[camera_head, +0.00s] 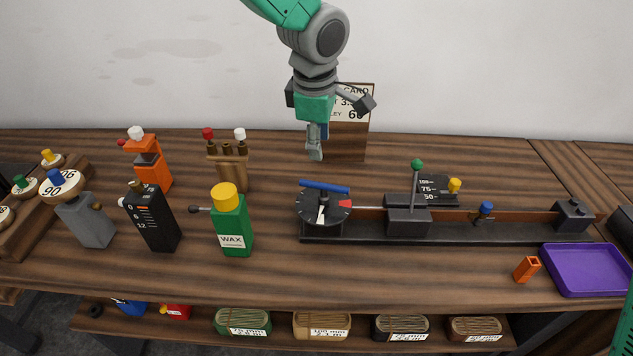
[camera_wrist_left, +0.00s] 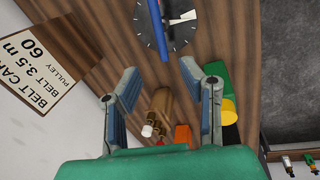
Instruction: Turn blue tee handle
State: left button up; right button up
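The blue tee handle (camera_head: 324,187) is a blue bar on top of a round dark dial (camera_head: 312,212) with white marks and a red pointer, at the left end of a long dark rail. In the left wrist view the blue bar (camera_wrist_left: 153,28) crosses the dial (camera_wrist_left: 180,35) at the top of the picture. My left gripper (camera_head: 315,150) points down above the back of the bench, behind and above the handle, not touching it. In the left wrist view its two fingers (camera_wrist_left: 163,85) are spread apart with nothing between them. My right gripper is not in view.
A belt card (camera_head: 347,140) stands behind the gripper. A green wax bottle (camera_head: 231,222) and a wooden holder (camera_head: 230,168) stand left of the dial. A slider with a green-knobbed lever (camera_head: 416,185) sits on the rail. A purple tray (camera_head: 587,287) lies at right.

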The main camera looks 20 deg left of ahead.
pick_arm(q)
jog(key=p, duration=0.1)
send_over(325, 184)
jog(key=s, duration=0.1)
notch_tip(325, 184, down, 7)
jog(key=f, duration=0.3)
jog(key=a+f, duration=0.1)
jog(key=f, duration=0.1)
jog(key=shift+w+a+f+p, duration=0.1)
jog(key=shift+w+f+p, duration=0.1)
jog(key=shift+w+p, duration=0.2)
jog(key=shift+d+f, duration=0.1)
jog(key=shift+d, duration=0.5)
jog(key=shift+c, duration=0.4)
jog(key=shift+d, duration=0.1)
grip_shut()
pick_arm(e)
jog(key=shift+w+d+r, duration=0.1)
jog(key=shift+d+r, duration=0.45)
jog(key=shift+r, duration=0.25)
